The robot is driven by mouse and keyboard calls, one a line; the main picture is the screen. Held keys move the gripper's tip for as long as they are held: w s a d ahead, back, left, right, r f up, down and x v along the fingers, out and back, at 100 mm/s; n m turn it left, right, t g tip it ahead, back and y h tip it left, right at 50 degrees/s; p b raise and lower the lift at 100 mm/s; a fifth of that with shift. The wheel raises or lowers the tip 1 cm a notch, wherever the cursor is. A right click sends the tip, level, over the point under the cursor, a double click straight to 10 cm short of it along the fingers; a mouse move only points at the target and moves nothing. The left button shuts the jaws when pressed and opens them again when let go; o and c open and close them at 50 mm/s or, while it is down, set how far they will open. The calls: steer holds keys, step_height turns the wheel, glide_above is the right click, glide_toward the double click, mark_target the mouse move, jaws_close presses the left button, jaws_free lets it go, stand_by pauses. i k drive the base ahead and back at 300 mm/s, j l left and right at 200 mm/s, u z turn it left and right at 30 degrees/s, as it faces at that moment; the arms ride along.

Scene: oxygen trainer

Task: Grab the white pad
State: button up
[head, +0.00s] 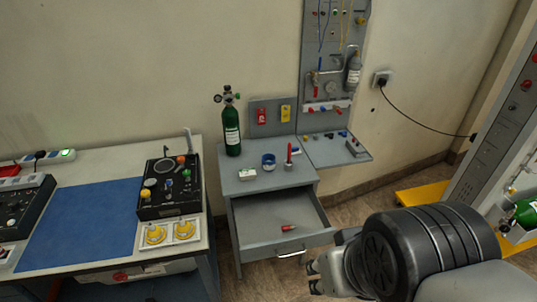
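A small white block-like item (247,174), perhaps the white pad, lies on the front left of the grey cabinet top (222,161). It has small markings on it, too small to read. My gripper (313,278) is at the bottom, in front of and to the right of the cabinet, well apart from the white item. Its two dark fingertips look spread with nothing between them. Part of the gripper is hidden behind my arm.
A green cylinder (232,135), a blue ring-shaped item (268,160) and a red-topped item (289,154) stand on the cabinet. Its drawer (262,222) is open, holding a red item (288,228). A workbench (110,255) stands left; a tool panel (315,85) rises behind.

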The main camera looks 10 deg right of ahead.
mark_target(295, 150)
steer(key=u, duration=0.45)
steer(key=l+u, duration=0.1)
steer(key=u, duration=0.35)
steer(key=l+u, duration=0.1)
steer(key=u, duration=0.35)
steer(key=i+u, duration=0.1)
steer(key=u, duration=0.35)
steer(key=l+u, duration=0.1)
steer(key=u, duration=0.3)
steer(key=k+l, duration=0.1)
steer(key=l, duration=0.45)
steer(key=k+l, duration=0.1)
steer(key=l, duration=0.5)
steer(key=k+l+u, duration=0.1)
steer(key=l, duration=0.5)
steer(key=k+l, duration=0.1)
steer(key=l, duration=0.45)
steer(key=k+l+u, duration=0.1)
steer(key=l, duration=0.45)
steer(key=k+l, duration=0.15)
steer(key=l, duration=0.4)
steer(key=k+l, duration=0.15)
steer(key=l, duration=0.45)
steer(key=k+l+u, duration=0.1)
steer(key=l, duration=0.45)
